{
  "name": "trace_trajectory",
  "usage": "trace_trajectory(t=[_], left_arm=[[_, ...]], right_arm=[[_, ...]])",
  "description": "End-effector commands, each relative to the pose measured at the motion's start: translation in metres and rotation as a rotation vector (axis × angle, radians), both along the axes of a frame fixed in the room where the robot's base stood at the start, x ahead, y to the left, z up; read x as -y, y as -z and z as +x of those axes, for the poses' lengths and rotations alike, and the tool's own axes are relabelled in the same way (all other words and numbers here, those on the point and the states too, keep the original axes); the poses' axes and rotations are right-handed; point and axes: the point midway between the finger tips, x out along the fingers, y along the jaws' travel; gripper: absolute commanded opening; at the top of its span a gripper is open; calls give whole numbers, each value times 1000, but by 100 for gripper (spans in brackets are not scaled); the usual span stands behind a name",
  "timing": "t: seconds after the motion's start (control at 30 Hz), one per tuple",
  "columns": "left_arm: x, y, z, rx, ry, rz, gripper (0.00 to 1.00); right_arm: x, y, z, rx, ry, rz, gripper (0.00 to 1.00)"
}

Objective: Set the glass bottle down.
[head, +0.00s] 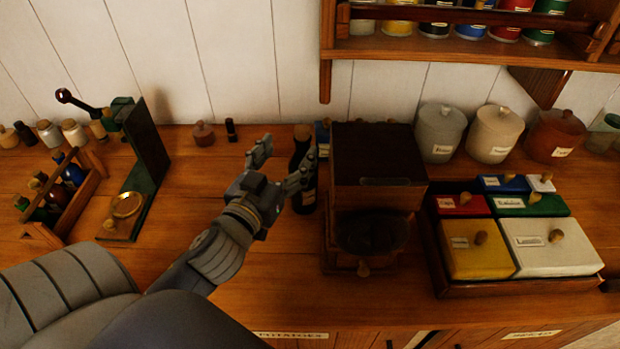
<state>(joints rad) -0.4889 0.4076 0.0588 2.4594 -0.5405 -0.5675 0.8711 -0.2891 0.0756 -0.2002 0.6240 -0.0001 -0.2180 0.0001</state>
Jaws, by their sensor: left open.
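The glass bottle (300,150) is dark, with a cork-coloured top, and stands upright on the wooden counter (230,290) just left of the brown grinder-like box. My left gripper (279,163) is open, its fingers pointing toward the back wall. Its right finger overlaps the bottle in the picture and hides part of it; I cannot tell whether they touch. The left finger is apart from the bottle. My right gripper is not in view.
A brown box-shaped grinder (376,190) stands close right of the bottle. A tray (436,265) of coloured lidded boxes and several canisters (441,132) are farther right. A green stand (150,150) and bottle rack (75,195) are left. The front counter is clear.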

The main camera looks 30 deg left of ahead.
Motion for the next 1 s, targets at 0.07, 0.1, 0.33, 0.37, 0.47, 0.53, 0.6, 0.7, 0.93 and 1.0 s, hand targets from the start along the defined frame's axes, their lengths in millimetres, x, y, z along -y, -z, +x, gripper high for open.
trace_trajectory(t=[0.07,0.1,0.33,0.37,0.47,0.53,0.6,0.7,0.93,1.0], left_arm=[[0,15,0,0,0,0,69],[0,20,0,-1,0,0,69],[0,50,0,-1,0,0,69],[0,53,0,-1,0,0,69],[0,63,-1,-1,0,0,69],[0,66,-1,-1,0,0,69],[0,70,-1,-2,-1,-1,69],[0,85,-1,-4,-3,-3,69],[0,135,-1,-4,-3,-3,69],[0,147,-1,-4,-3,-2,69]], right_arm=[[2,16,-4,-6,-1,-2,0],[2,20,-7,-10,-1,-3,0],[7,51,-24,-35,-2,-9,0],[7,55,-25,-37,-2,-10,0],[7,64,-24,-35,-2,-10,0],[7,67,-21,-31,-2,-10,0],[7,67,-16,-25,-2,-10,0],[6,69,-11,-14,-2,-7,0],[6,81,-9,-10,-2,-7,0],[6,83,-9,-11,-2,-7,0]])
